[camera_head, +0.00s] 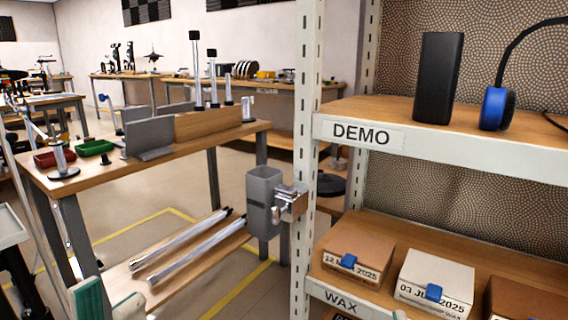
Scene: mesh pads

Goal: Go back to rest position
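My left gripper (109,304) is at the bottom left edge of the head view. Its two pale green and white fingertips stand apart with a visible gap, and I see nothing held between them. The rest of that gripper is cut off by the frame. A small greenish tip at the bottom edge, below the wax shelf, may belong to my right gripper. Too little of it shows to tell its state.
A shelf rack (305,150) stands close on the right, holding a black speaker (437,78), headphones (495,108) and dated boxes (357,252). A grey metal holder (264,200) sticks out from its post. A wooden workbench (190,148) stands left, metal rods (185,245) below.

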